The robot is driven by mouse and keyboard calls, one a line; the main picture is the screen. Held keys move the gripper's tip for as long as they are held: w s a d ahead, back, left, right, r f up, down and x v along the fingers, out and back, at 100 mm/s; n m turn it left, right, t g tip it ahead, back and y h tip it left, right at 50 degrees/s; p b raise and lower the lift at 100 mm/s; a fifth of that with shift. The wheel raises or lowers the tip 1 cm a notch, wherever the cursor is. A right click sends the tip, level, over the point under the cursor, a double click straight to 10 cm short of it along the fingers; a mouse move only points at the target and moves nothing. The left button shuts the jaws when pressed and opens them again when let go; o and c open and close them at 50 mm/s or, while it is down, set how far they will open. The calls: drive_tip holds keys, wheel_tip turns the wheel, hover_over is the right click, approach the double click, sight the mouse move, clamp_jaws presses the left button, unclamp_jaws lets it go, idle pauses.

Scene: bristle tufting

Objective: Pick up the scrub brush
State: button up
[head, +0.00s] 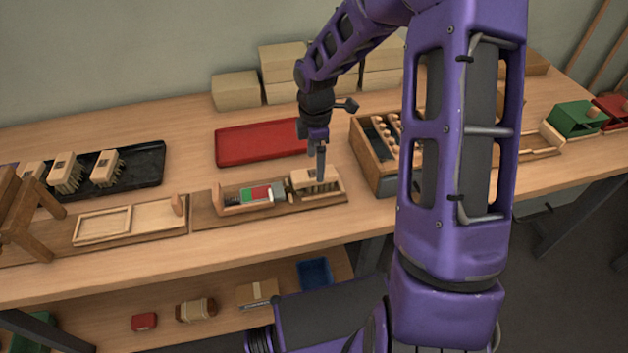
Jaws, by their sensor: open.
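A scrub brush (328,185) with a pale wooden block and bristles pointing down sits at the right end of a wooden board fixture (215,218) near the table's front edge. My gripper (320,172) points straight down at the top of this brush, with its fingertips at or just above the block. The fingers look narrow from here, and I cannot tell whether they touch the wood. Similar brushes (106,168) stand on a black tray (150,160) at the left.
A red tray (250,145) lies behind the fixture. A wooden box (376,172) with several handled pieces stands close to the right of my gripper. Cardboard boxes (236,91) line the wall. An empty wooden frame (103,225) is at the left front.

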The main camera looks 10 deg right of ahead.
sight(314, 173)
drive_tip(key=f, duration=0.4)
drive_tip(key=shift+s+a+f+b, duration=0.25)
drive_tip(key=shift+s+b, duration=0.05)
drive_tip(key=shift+c, duration=0.3)
clamp_jaws()
